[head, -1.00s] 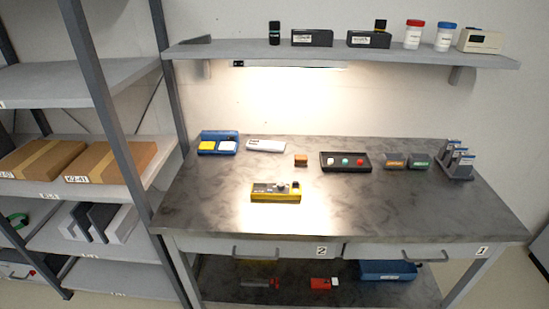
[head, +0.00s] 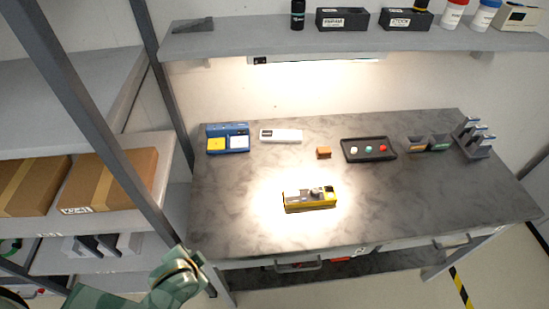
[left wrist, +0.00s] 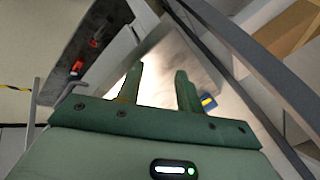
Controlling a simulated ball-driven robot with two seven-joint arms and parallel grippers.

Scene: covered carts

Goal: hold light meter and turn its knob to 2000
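The yellow and grey light meter (head: 309,199) lies on the lit middle of the workbench. Its dark knob (head: 314,191) is on the top face; the setting is too small to read. My left arm comes in at the lower left of the head view, in front of the bench and well short of the meter. In the left wrist view my left gripper (left wrist: 157,90) has its two green fingers apart with nothing between them. A small yellow and blue thing (left wrist: 208,102) shows beyond the right finger. My right gripper is not in view.
The workbench (head: 240,225) also carries a blue tray (head: 227,128), a white device (head: 281,135), an orange block (head: 323,152), a black button tray (head: 369,150) and a rack (head: 474,138). A shelf unit with cartons (head: 110,180) stands close at the left.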

